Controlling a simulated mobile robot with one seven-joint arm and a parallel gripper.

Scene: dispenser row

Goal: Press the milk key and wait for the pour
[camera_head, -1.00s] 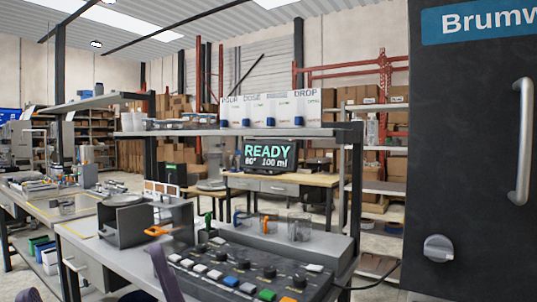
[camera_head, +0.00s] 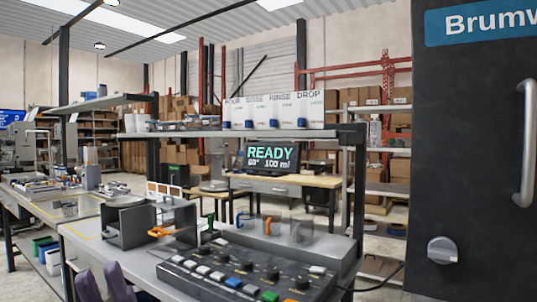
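A dark key panel (camera_head: 240,276) lies on the near bench, with a row of white, grey, blue and green keys along its front and black knobs behind. The key labels are too small to read, so I cannot tell which is the milk key. A display (camera_head: 270,156) behind shows READY with a temperature and 100 ml. Purple finger-like parts of my gripper (camera_head: 104,285) show at the bottom left edge, left of the panel and apart from it. The rest of it is cut off, and its opening is unclear.
Clear cups (camera_head: 301,228) and small coloured-handled items stand behind the panel. White dispensers (camera_head: 270,110) marked POUR, DOSE, RINSE and DROP stand on the shelf above. A grey open box (camera_head: 125,225) is left of the panel. A dark cabinet (camera_head: 470,170) fills the right.

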